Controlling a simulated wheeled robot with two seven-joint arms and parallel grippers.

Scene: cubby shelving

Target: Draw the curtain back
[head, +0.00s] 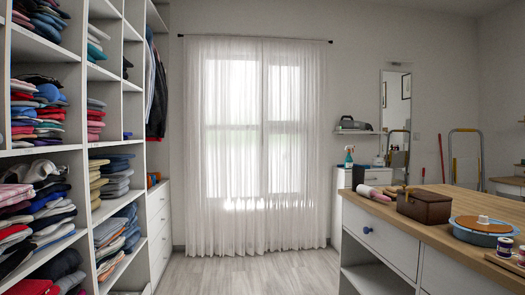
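A sheer white curtain (237,170) hangs from a dark rod (256,39) on the far wall. It covers the whole window (245,120), whose frame and panes show through the cloth. The curtain falls in folds down to the floor. A narrow vertical line near the middle may be where two panels meet, but I cannot tell for sure. Neither of my grippers shows in the head view.
Cubby shelving (91,145) with folded clothes lines the left side. A wood-topped counter (430,212) with a brown box (424,207) and sewing items stands at the right. Clear wooden floor (245,272) lies between them up to the curtain. A mirror (396,108) hangs right of the window.

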